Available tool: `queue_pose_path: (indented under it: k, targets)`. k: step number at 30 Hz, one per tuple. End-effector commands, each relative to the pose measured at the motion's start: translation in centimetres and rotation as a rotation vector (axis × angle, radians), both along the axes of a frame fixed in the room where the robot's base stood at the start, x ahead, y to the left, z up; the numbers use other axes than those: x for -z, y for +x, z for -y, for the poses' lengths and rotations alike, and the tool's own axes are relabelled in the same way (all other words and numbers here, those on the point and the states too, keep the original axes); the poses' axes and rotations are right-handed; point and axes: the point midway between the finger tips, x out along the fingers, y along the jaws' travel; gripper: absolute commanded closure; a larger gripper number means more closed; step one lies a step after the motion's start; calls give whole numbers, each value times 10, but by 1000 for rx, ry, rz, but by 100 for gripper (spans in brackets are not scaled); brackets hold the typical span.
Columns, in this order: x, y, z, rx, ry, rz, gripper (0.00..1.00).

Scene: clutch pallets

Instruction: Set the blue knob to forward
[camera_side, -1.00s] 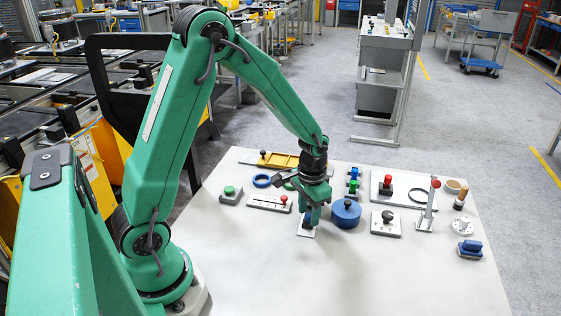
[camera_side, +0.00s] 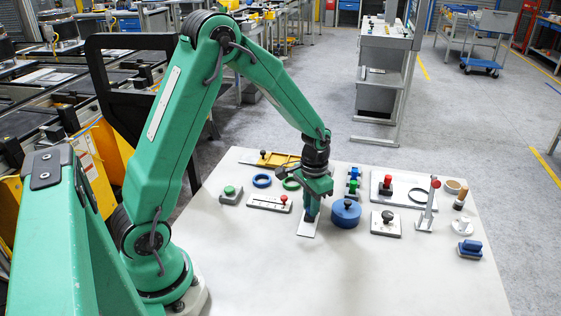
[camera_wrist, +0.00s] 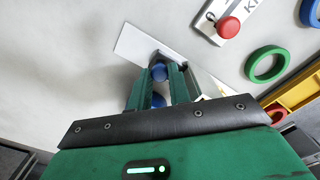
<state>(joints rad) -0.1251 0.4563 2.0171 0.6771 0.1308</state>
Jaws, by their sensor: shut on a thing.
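The blue knob stands on a white plate (camera_side: 307,230) on the table, in front of the round blue block. My gripper (camera_side: 309,217) points down over the plate and is shut on the knob. In the wrist view, the blue knob (camera_wrist: 159,73) shows between the two green fingers of my gripper (camera_wrist: 163,82), with more blue lower down between them. The white plate (camera_wrist: 134,42) sticks out past the fingers there. My fingers hide most of the knob, so I cannot tell its setting.
The blue round block (camera_side: 346,213) stands close right of my gripper. A black-knobbed plate (camera_side: 386,223) is farther right. The front table is clear.

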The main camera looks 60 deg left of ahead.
Motion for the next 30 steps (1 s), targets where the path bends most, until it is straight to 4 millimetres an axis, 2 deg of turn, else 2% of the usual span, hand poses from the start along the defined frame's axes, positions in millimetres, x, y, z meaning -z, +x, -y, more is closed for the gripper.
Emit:
queue_pose_path:
  k: [3, 4, 7, 20, 30]
  targets:
    - [-1, 5, -4, -9, 2, 17, 100]
    - [-1, 5, -4, -9, 2, 18, 77]
    - [-1, 5, -4, -10, 2, 17, 59]
    - [-1, 1, -1, -10, 2, 15, 59]
    - [-3, -20, 21, -6, 1, 12, 59]
